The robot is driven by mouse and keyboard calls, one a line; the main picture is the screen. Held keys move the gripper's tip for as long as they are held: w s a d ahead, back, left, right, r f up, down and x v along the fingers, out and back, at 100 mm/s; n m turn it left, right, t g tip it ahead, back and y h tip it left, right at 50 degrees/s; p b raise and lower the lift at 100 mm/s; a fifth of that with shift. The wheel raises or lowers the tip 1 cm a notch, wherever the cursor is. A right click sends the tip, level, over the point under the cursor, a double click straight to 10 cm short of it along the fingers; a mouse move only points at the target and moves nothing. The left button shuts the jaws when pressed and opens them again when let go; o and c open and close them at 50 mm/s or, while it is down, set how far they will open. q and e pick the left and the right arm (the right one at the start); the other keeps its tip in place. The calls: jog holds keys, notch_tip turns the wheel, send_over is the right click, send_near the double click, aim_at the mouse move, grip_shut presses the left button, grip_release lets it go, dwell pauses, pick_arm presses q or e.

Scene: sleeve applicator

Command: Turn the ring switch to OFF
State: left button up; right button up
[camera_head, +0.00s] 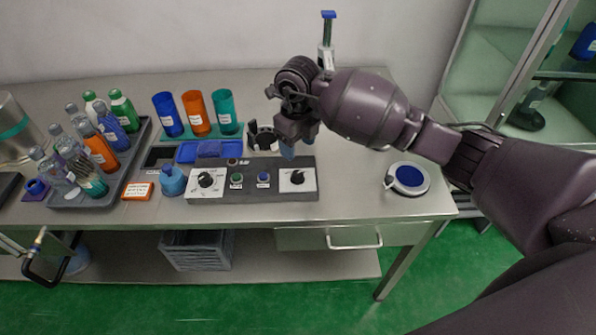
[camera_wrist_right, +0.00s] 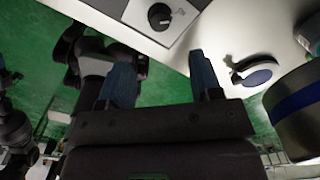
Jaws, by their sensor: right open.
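A dark grey control panel (camera_head: 250,191) lies on the table near its front edge. It carries a black knob on a white plate at its left end (camera_head: 205,180) and another at its right end (camera_head: 297,177). The labels are too small to read, so I cannot tell which knob is the ring switch or its setting. My right gripper (camera_head: 296,148) is open, just behind the panel's right end, fingers pointing down. In the right wrist view, my gripper (camera_wrist_right: 162,82) is empty, and a knob (camera_wrist_right: 160,15) on a white plate shows beyond the fingertips, apart from them. My left gripper is not seen.
A blue bottle (camera_head: 172,181) stands left of the panel; a bottle tray (camera_head: 139,146) is farther left. Blue, orange and teal cups (camera_head: 227,112) stand behind. A round blue-and-white object (camera_head: 409,178) lies right.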

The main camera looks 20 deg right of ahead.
aim_at(298, 173)
notch_tip(298, 173, down, 10)
jog(key=shift+f+b, duration=0.1)
jog(key=shift+b, duration=0.3)
jog(key=shift+c, duration=0.2)
jog(key=shift+c, duration=1.3)
jog(key=c, duration=0.6)
jog(key=shift+c, duration=0.2)
